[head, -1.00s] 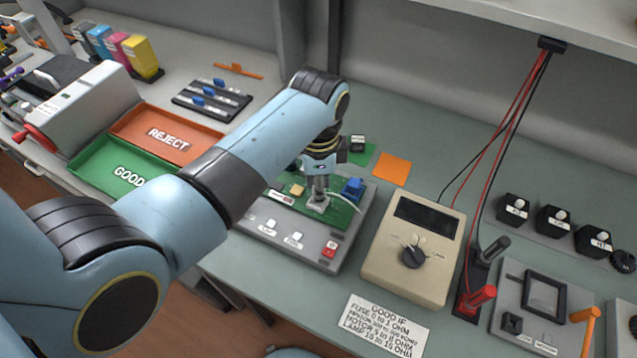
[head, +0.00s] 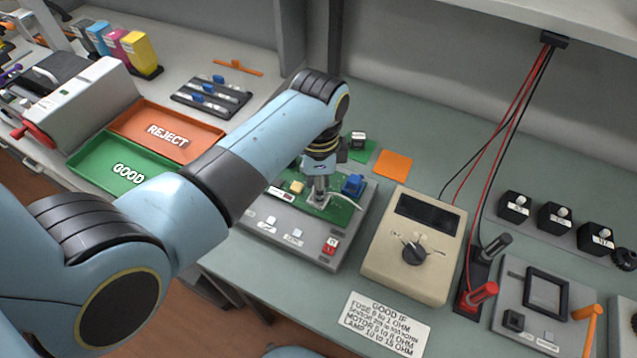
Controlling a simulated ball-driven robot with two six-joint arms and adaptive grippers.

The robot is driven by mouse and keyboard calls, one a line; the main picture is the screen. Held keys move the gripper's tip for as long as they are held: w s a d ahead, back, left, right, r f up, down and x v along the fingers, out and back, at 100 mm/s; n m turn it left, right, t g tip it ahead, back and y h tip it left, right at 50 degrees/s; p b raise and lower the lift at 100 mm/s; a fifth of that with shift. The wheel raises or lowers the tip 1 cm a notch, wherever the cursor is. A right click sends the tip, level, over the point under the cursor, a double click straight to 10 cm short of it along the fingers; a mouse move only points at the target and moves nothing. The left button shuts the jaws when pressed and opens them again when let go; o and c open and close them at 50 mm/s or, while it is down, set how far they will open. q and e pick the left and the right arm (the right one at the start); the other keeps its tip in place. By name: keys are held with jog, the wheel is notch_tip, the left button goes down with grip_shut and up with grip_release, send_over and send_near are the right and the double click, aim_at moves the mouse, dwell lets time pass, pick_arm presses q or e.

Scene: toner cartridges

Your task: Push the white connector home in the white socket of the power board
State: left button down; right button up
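The power board (head: 341,213) is a green circuit board on a grey fixture. My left gripper (head: 319,201) points straight down over its middle, with its fingertips low at the board. The fingers look close together, but I cannot tell whether anything is between them. The white connector and the white socket are not clearly visible; the fingertips cover that spot. A thin white wire (head: 349,201) curves across the board just right of the fingertips. My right gripper is not in view.
A blue part (head: 353,185) stands on the board close right of my gripper, and a yellowish block (head: 297,187) on its left. The fixture has a red switch (head: 330,244) at the front. A beige meter (head: 412,260) stands to the right. Reject (head: 190,142) and good (head: 100,160) trays lie left.

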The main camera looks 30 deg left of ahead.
pick_arm(q)
jog(key=shift+f, duration=0.25)
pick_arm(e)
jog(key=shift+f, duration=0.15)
pick_arm(q)
jog(key=c, duration=1)
grip_release()
jog(key=shift+c, duration=0.2)
notch_tip(320, 180, up, 12)
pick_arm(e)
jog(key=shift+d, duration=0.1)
pick_arm(q)
jog(key=shift+s, duration=0.1)
